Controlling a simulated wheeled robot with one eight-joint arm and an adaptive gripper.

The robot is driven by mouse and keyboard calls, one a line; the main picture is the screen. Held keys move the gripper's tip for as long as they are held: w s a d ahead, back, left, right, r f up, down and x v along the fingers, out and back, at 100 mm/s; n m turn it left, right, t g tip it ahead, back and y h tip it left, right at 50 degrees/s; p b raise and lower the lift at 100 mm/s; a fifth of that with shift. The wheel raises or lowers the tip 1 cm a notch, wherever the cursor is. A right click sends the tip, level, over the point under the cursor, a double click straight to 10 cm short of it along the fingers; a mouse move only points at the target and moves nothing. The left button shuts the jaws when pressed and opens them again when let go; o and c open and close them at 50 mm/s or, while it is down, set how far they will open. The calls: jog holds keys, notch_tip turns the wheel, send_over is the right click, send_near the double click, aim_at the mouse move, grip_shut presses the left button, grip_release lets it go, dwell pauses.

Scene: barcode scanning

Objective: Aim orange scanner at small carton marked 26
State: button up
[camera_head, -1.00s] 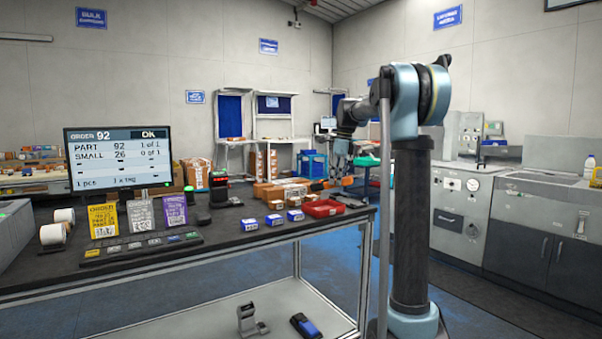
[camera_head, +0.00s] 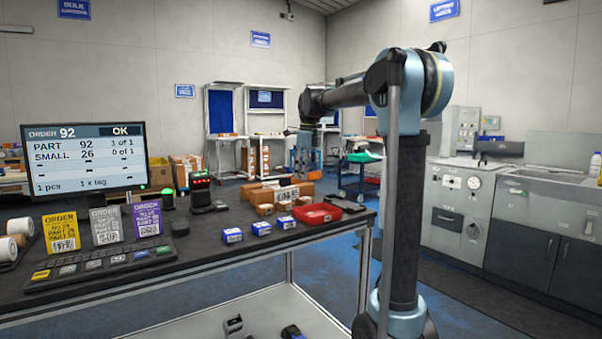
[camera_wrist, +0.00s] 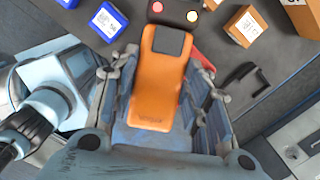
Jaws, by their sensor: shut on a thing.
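My gripper (camera_wrist: 160,110) is shut on the orange scanner (camera_wrist: 158,75), seen in the wrist view over the table. In the head view my gripper (camera_head: 300,152) is small, beyond the table's far edge in the picture, and the scanner cannot be made out clearly. Small brown cartons (camera_head: 265,209) stand on the table beside the red tray (camera_head: 318,213). One small carton with a white label (camera_wrist: 245,26) lies to the upper right of the scanner in the wrist view. The number 26 is not legible on any carton.
Several blue boxes (camera_head: 261,228) line the front of the table. A monitor (camera_head: 84,160) shows PART 92 1 of 1 and SMALL 26 0 of 1. A black device with red lights (camera_head: 200,190) stands behind. Larger brown cartons (camera_head: 262,192) sit near the small ones.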

jog(key=f, duration=0.1)
jog(key=a+f, duration=0.1)
jog(key=f, duration=0.1)
jog(key=shift+s+a+f, duration=0.1)
jog(key=shift+a+f, duration=0.15)
jog(key=shift+f, duration=1.4)
jog(key=shift+r, duration=0.1)
notch_tip(320, 180, up, 12)
jog(key=shift+f, duration=0.1)
